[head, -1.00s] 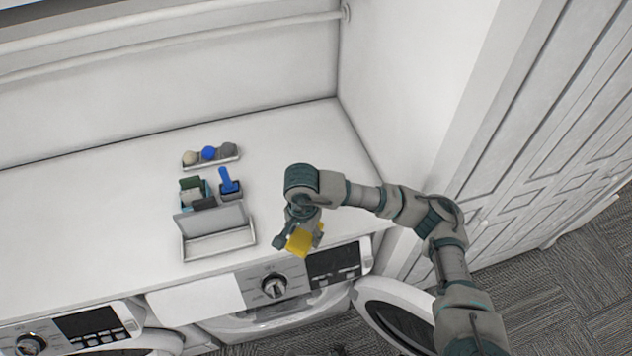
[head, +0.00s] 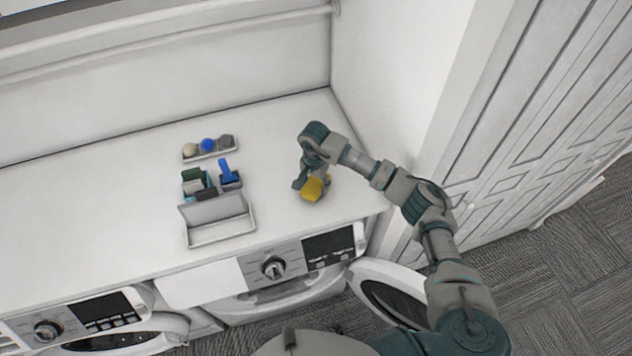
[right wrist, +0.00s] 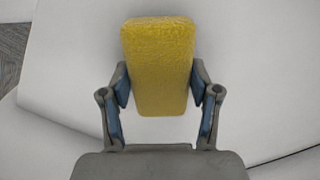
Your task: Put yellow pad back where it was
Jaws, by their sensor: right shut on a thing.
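The yellow pad (head: 314,189) is a small block with rounded corners and a rough face. My right gripper (head: 311,184) is shut on it, over the right part of the white counter. In the right wrist view the yellow pad (right wrist: 158,66) stands lengthwise between the two fingers of the right gripper (right wrist: 160,90), which press on its long sides. I cannot tell whether the pad touches the counter. My left gripper is not in view.
On the counter (head: 110,215), left of the gripper, stand an open white box (head: 222,232), a holder with green and grey pieces (head: 196,184), a blue-handled brush (head: 228,174) and a tray with balls (head: 208,148). A wall rises at right. A washer door (head: 390,300) hangs open below.

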